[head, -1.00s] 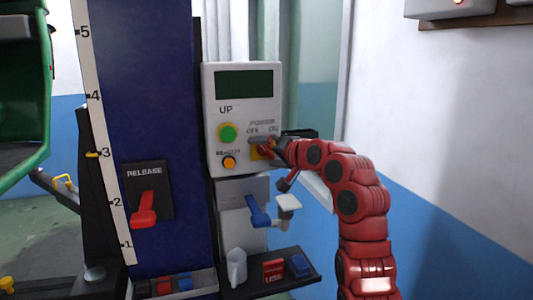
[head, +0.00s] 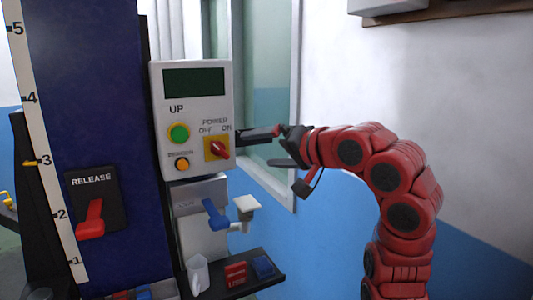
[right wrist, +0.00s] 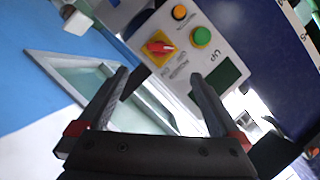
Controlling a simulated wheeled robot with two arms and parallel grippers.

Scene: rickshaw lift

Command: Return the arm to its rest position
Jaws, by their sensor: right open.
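My right gripper (head: 262,149) is open and empty, to the right of the white control panel (head: 197,85). Its two dark fingers also show spread apart in the right wrist view (right wrist: 165,95). The red power knob (head: 218,149) sits on its yellow plate at the panel's lower right. The knob also shows in the right wrist view (right wrist: 158,47), beyond the gap between the fingers, apart from them. My right arm is bent, coming up from the lower right. My left gripper is not in view.
A blue column (head: 110,120) with a red release lever (head: 92,220) stands left of the panel. Below the panel are a blue-handled tap (head: 214,213) and a dark shelf (head: 250,284) holding a white jug (head: 197,274). The wall (head: 450,120) on the right leaves free room.

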